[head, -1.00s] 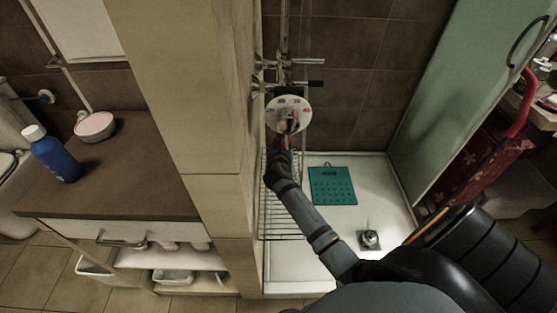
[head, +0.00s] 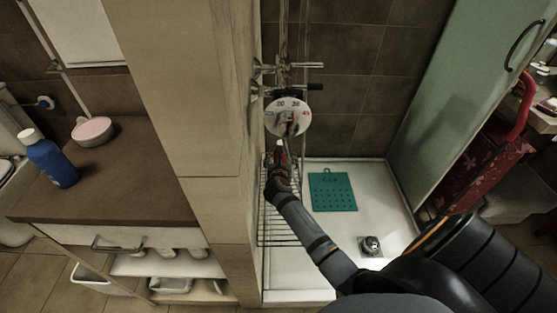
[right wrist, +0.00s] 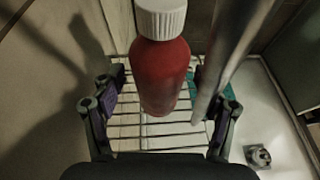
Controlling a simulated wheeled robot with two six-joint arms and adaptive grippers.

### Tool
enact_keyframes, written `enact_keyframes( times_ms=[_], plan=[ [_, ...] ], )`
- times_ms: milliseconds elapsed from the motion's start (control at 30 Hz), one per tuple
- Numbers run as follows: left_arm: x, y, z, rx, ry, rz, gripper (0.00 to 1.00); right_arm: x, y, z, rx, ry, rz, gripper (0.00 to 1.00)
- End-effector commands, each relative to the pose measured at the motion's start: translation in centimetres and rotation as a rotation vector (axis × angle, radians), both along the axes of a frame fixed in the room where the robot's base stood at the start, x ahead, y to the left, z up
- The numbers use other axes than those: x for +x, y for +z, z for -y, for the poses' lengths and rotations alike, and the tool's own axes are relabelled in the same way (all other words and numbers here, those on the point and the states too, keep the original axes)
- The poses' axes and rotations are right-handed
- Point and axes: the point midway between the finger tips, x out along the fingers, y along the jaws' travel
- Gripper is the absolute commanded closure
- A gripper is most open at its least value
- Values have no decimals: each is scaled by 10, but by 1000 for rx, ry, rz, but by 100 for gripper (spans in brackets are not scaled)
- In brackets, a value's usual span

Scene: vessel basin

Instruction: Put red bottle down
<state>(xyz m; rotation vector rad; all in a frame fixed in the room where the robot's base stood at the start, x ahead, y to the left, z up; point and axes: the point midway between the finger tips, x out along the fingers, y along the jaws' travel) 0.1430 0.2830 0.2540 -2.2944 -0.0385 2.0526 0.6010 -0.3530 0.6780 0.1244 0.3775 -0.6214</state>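The red bottle (right wrist: 161,75) with a white ribbed cap is in the right wrist view, above a wire rack (right wrist: 150,132). It lies between the spread fingers of my right gripper (right wrist: 163,105), with a visible gap on each side, so the gripper is open. Whether the bottle's base rests on the rack wires is hard to tell. In the head view, my right gripper (head: 281,172) is over the wire rack (head: 272,222), below a round dial, and a little of the red bottle (head: 284,157) shows beyond it. My left gripper is not in view.
A metal pipe (right wrist: 228,60) runs close right of the bottle. The dial (head: 287,117) and taps (head: 285,92) are above the rack. The shower tray holds a teal mat (head: 332,191) and a drain (head: 370,246). A blue bottle (head: 50,161) is on the counter.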

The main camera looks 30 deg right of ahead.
Motion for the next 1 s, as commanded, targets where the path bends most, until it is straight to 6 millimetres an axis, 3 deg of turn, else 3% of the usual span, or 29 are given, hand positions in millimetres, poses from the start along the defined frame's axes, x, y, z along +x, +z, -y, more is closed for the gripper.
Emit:
enact_keyframes(
  times_ms=[333,467,700,1000],
  plan=[
    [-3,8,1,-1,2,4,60,-5,11,-4,1,1,-1,26],
    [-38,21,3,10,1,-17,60,-22,23,-17,3,1,-2,26],
    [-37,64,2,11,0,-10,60,-67,46,-50,3,0,-3,26],
    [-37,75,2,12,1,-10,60,-90,51,-65,0,-1,0,26]
  ],
)
